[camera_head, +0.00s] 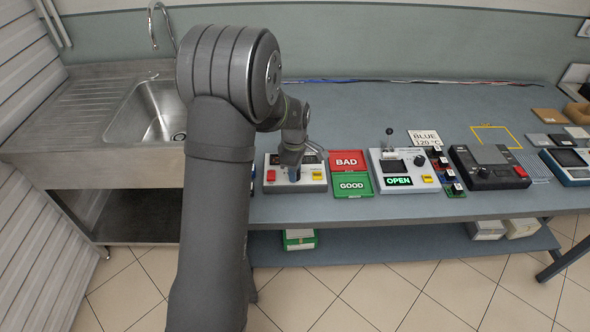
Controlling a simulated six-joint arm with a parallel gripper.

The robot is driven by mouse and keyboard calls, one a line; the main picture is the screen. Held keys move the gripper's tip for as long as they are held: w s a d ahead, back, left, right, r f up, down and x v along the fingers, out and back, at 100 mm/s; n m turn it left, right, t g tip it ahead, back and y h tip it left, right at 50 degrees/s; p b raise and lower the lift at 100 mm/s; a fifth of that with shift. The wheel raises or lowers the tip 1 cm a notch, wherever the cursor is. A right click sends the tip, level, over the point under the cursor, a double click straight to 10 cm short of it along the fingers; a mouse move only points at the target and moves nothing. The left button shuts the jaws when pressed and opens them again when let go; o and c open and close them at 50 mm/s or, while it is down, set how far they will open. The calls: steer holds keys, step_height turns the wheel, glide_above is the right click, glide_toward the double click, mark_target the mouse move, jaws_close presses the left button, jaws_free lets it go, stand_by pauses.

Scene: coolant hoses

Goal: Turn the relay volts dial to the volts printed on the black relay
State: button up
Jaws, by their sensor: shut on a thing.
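My gripper (293,168) points down over the white device (312,187) left of the BAD and GOOD trays. The fingers hide most of this part, and no dial marks can be read. Several small dark-topped blocks (447,174) on coloured bases stand right of the OPEN device. I cannot tell which is the black relay, and no volts print is readable.
A red BAD tray (348,172) and green GOOD tray (352,193) lie right of my gripper. Beyond them are a white device with an OPEN display (398,188), a BLUE 120 °C card (425,138) and a black device (490,173). The back of the bench (390,105) is clear.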

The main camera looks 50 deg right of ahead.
steer(key=shift+n, duration=0.9)
steer(key=o, duration=1)
steer(key=r, duration=1.7)
steer(key=shift+s+a+r, duration=0.2)
steer(key=shift+a, duration=0.15)
